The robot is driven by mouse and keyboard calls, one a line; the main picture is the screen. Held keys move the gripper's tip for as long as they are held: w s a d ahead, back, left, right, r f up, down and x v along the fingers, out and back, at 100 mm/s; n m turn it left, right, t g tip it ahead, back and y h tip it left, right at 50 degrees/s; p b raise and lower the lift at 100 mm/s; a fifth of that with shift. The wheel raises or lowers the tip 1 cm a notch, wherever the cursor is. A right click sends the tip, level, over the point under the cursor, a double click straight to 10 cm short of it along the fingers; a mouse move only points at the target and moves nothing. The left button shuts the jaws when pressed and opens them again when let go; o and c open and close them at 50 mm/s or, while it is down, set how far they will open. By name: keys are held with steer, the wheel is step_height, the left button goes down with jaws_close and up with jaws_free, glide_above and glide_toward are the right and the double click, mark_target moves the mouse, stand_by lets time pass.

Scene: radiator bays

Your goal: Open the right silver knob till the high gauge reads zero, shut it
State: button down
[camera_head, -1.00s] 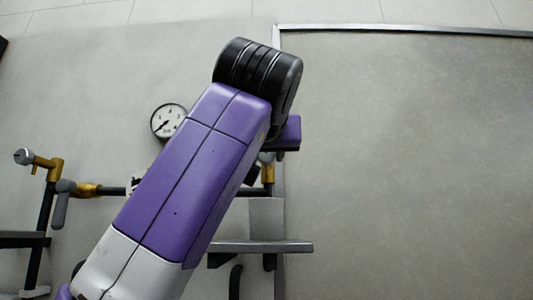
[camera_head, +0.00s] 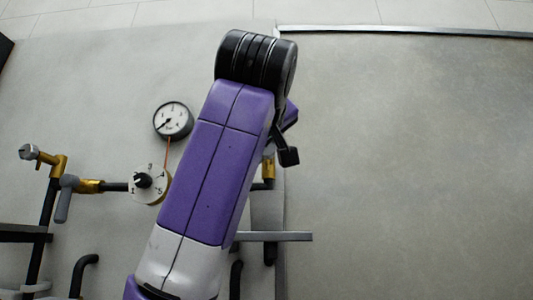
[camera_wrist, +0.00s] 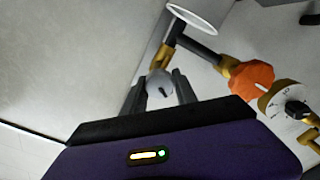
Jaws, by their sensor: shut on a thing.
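In the wrist view the silver knob (camera_wrist: 160,83) sits on a brass fitting between the two dark fingers of my gripper (camera_wrist: 159,92), which is shut on it. In the head view my purple arm hides this knob, and one dark finger (camera_head: 288,156) shows to the right of the arm. The round white gauge (camera_head: 173,120) is left of the arm; its needle points to the lower left, and its numbers are too small to read surely. Another silver knob (camera_head: 29,152) is on the brass fitting at the far left.
A white numbered dial with a black pointer (camera_head: 150,184) sits below the gauge. A grey lever (camera_head: 66,198) hangs from the pipe at left. The wrist view shows an orange knob (camera_wrist: 250,82) right of my gripper. A grey ledge (camera_head: 275,236) lies below.

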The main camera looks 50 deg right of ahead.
steer(key=n+b, duration=0.2)
steer(key=n, duration=0.3)
steer(key=shift+f+n, duration=0.15)
steer(key=shift+n, duration=0.25)
steer(key=shift+w+a, duration=0.1)
steer(key=c, duration=1)
jaws_free()
steer(key=b+v, duration=0.3)
steer(key=v, duration=0.4)
steer(key=shift+s+a, duration=0.3)
